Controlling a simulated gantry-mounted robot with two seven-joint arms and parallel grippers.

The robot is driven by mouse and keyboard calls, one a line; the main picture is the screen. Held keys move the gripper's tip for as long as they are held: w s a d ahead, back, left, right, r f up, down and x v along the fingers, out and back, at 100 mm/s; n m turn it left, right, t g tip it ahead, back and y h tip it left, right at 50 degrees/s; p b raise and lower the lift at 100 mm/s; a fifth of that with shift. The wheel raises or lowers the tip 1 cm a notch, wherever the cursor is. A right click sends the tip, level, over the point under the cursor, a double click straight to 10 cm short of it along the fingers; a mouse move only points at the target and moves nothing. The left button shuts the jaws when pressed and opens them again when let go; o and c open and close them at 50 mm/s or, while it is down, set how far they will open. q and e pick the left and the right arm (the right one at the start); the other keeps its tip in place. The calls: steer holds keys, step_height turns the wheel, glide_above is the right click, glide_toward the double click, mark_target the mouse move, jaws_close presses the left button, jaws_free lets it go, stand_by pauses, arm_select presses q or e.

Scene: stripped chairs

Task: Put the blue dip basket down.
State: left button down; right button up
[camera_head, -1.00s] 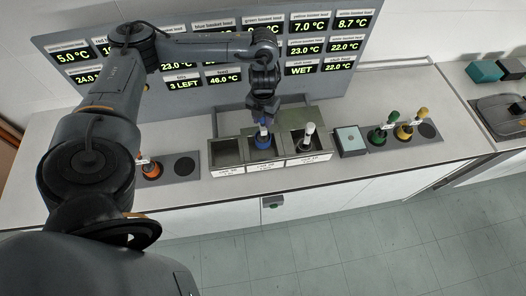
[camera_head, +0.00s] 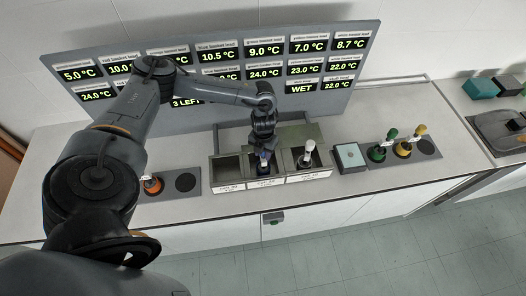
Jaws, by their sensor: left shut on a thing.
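The blue dip basket (camera_head: 264,170) is in the middle compartment of a three-part tank (camera_head: 248,184) on the counter. Only a little of its blue shows; the compartment walls and my gripper hide the rest. My left gripper (camera_head: 264,154) points down over that compartment and is shut on the basket's upper part. I cannot tell whether the basket touches the compartment floor. My right gripper is not in view.
A white-handled basket (camera_head: 309,150) stands in the right compartment; the left compartment (camera_head: 228,168) looks empty. An orange basket (camera_head: 153,186) stands left, beside an empty dark round spot (camera_head: 185,182). A pale-topped box (camera_head: 350,156), then green (camera_head: 378,152) and yellow (camera_head: 404,147) baskets, stand right.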

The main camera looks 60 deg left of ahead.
arm_select(q)
steer(key=shift+f, duration=0.2)
steer(key=c, duration=0.7)
jaws_free()
steer(key=shift+c, duration=0.2)
steer(key=shift+r, duration=0.15)
